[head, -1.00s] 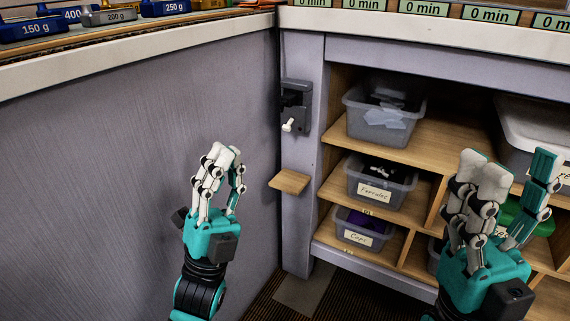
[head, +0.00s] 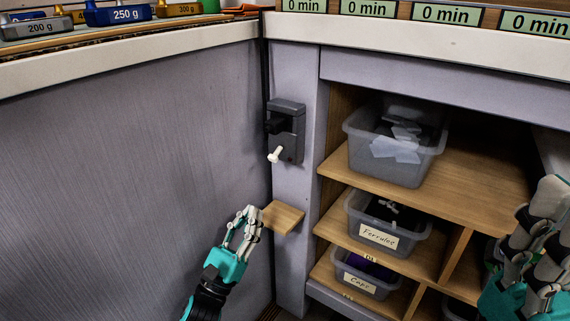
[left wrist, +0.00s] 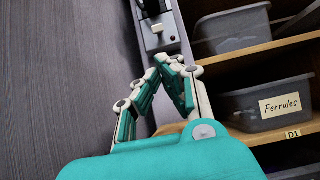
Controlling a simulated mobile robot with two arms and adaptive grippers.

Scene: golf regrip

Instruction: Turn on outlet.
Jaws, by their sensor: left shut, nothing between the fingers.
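The outlet is a dark grey box (head: 287,118) on the grey post in the corner. A white lever (head: 276,154) sticks out of its lower part and points down and left. In the left wrist view the outlet (left wrist: 150,42) is at the top, with its white lever (left wrist: 157,28) and a small dark red spot. My left gripper (head: 250,213) is shut and empty, below and left of the outlet and apart from it. It also shows in the left wrist view (left wrist: 170,62). My right gripper (head: 541,205) is at the right edge, partly cut off; its opening is unclear.
A small wooden ledge (head: 283,217) juts out below the outlet, close beside my left fingertips. Wooden shelves (head: 470,178) at right hold grey bins, including a Ferrules bin (head: 387,222) and a Caps bin (head: 364,272). A grey panel (head: 120,170) stands at left.

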